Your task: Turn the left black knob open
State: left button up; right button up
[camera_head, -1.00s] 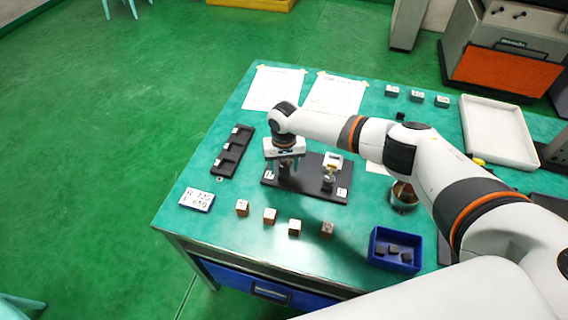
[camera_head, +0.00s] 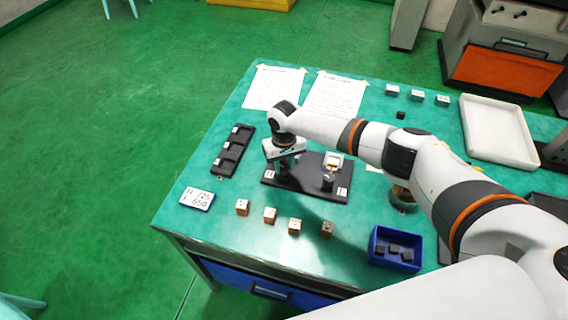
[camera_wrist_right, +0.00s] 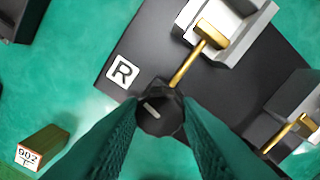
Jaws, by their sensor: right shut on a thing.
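The left black knob (camera_wrist_right: 153,117) has a short pale line on top and sits on a black plate (camera_wrist_right: 160,30). A gold lever (camera_wrist_right: 189,62) lies right beside it and reaches to a silver block (camera_wrist_right: 240,25). My right gripper (camera_wrist_right: 160,110) points down with its two teal fingers on either side of the knob, shut on it. In the head view my right gripper (camera_head: 284,163) is over the left half of the black plate (camera_head: 308,184) and hides the knob. A second block with a gold lever (camera_head: 332,165) stands on the plate's right half. My left gripper is out of view.
A black slotted tray (camera_head: 233,151) lies left of the plate. A small readout (camera_head: 197,199) and several wooden cubes (camera_head: 269,215) are in front. A blue bin (camera_head: 396,248) with dark pieces stands front right, a white tray (camera_head: 497,130) back right.

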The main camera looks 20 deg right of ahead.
aim_at(284, 166)
jog(key=n, duration=0.9)
jog(key=shift+n+b, duration=0.3)
jog(key=shift+n, duration=0.1)
jog(key=n, duration=0.4)
jog(key=shift+n, duration=0.3)
jog(key=n+b, duration=0.1)
jog(key=n, duration=0.4)
jog(key=shift+n, duration=0.3)
jog(key=o, duration=1)
jog(key=shift+c, duration=0.2)
jog(key=shift+r, duration=0.15)
notch_tip(284, 166, up, 12)
jog(key=b, duration=0.2)
